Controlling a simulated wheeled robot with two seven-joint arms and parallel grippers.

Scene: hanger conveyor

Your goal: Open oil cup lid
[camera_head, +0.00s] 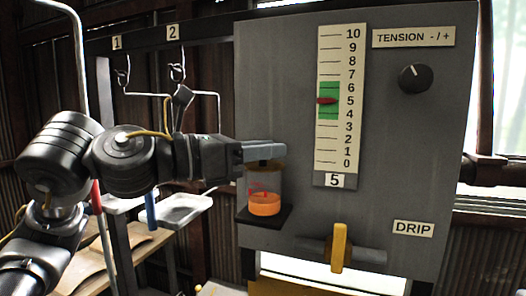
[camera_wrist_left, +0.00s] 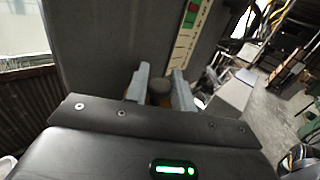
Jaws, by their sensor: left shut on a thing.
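The oil cup (camera_head: 265,190) is a clear cup with orange oil low inside, upright on a small dark shelf on the front of the grey panel. Its dark lid shows only as a thin strip under my fingers in the head view. My left gripper (camera_head: 265,152) reaches in from the left at the top of the cup and is shut on the lid. In the left wrist view, the fingers of my left gripper (camera_wrist_left: 161,82) stand on both sides of the round dark lid (camera_wrist_left: 160,91). I cannot tell whether the lid is lifted off the rim. My right gripper is not in view.
The grey panel (camera_head: 285,90) carries a tension scale (camera_head: 341,60) with a red pointer near 5, a black knob (camera_head: 415,79), and a yellow drip lever (camera_head: 339,247) below right of the cup. Hooks (camera_head: 177,72) hang at the left. A metal tray (camera_head: 184,209) stands behind my arm.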

